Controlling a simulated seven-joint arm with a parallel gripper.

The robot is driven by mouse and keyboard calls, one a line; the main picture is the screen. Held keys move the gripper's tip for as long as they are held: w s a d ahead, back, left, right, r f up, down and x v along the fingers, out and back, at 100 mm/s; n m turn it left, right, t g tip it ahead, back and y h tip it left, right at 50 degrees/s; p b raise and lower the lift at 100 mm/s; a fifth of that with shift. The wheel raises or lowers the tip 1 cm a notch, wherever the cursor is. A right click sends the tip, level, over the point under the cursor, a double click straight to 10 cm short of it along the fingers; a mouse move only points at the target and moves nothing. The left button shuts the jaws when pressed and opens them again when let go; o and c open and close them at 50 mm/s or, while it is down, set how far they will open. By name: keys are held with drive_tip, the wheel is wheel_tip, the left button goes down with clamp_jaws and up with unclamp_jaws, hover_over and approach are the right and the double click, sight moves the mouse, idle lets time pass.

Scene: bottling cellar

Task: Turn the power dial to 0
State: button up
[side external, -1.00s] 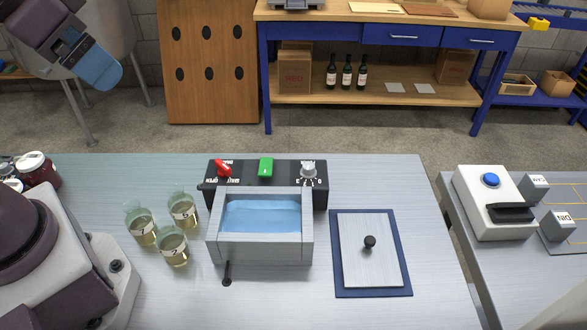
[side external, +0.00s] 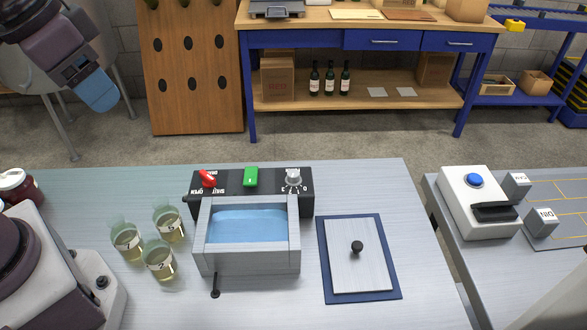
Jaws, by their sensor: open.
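The power dial (side external: 293,177) is a pale grey knob at the right end of the black control panel (side external: 232,189). White marks surround it, with a 0 visible at its lower right; its exact pointing is too small to read. The panel stands behind a grey open-topped basin (side external: 249,258) holding blue water. My gripper (side external: 103,104) is at the upper left, high and far from the dial. It is open and empty, its blue fingers seen from the side and overlapping.
Several glasses (side external: 159,260) stand left of the basin. A lid with a black knob (side external: 357,264) lies on a blue mat to the right. A blue-button box (side external: 478,203) stands further right.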

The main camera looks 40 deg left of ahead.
drive_tip(key=w+d+f+m+g, duration=0.1)
drive_tip(key=w+d+f, duration=0.1)
drive_tip(key=w, duration=0.3)
drive_tip(key=w+d+f+m+g, duration=0.2)
drive_tip(key=w, duration=0.4)
drive_tip(key=m+g, duration=0.1)
drive_tip(key=m, duration=0.7)
approach(293, 173)
wheel_tip(293, 173, down, 9)
drive_tip(key=shift+d+f, duration=0.1)
drive_tip(key=shift+d, duration=0.05)
drive_tip(key=shift+c, duration=0.4)
drive_tip(key=c, duration=0.8)
drive_tip(key=shift+c, duration=0.2)
